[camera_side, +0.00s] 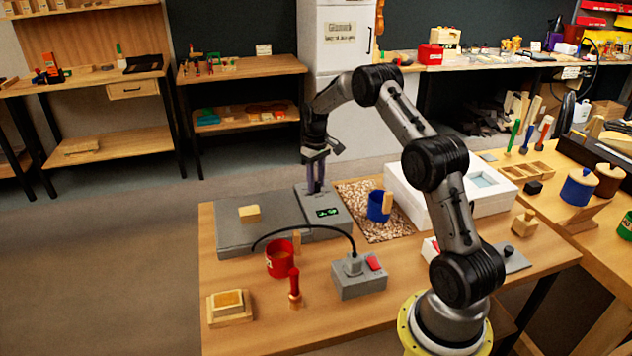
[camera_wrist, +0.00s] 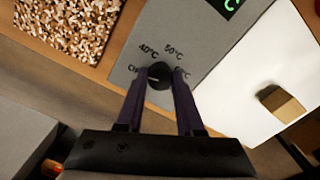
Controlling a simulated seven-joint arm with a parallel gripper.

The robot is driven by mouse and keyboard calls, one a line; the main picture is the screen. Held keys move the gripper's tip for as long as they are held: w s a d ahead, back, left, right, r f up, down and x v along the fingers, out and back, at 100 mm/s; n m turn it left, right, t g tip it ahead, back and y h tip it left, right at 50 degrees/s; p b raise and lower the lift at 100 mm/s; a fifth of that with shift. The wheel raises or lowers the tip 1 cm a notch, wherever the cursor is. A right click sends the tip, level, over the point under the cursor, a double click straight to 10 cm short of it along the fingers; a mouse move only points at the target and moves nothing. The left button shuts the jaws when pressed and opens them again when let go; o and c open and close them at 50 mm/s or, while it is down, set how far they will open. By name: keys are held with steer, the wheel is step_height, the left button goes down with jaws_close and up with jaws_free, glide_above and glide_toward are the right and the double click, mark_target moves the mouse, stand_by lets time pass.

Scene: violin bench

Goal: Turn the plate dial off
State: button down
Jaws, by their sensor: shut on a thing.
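The hot plate (camera_side: 235,232) is a flat grey slab on the wooden bench, with a control panel (camera_side: 325,207) at its right end showing green digits. In the wrist view the plate dial (camera_wrist: 158,78) is a small black round knob with a pale mark. The labels 40°C and 50°C are readable above it; labels at its sides are partly covered. My gripper (camera_wrist: 158,76) is shut on the dial, one purple finger on each side. In the side view my gripper (camera_side: 316,180) points down at the panel and the dial is hidden.
A tan block (camera_side: 250,213) sits on the plate. A blue mug (camera_side: 379,206) stands on the speckled mat (camera_side: 385,232) to the right. A red mug (camera_side: 280,259) and a grey box with a red switch (camera_side: 358,276) stand in front. A black cable (camera_side: 300,231) arches nearby.

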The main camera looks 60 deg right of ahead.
mark_target(316, 183)
steer(key=shift+r+n, duration=0.15)
steer(key=shift+n, duration=1.45)
steer(key=c, duration=0.5)
jaws_free()
steer(key=shift+c, duration=0.2)
step_height(316, 183, up, 14)
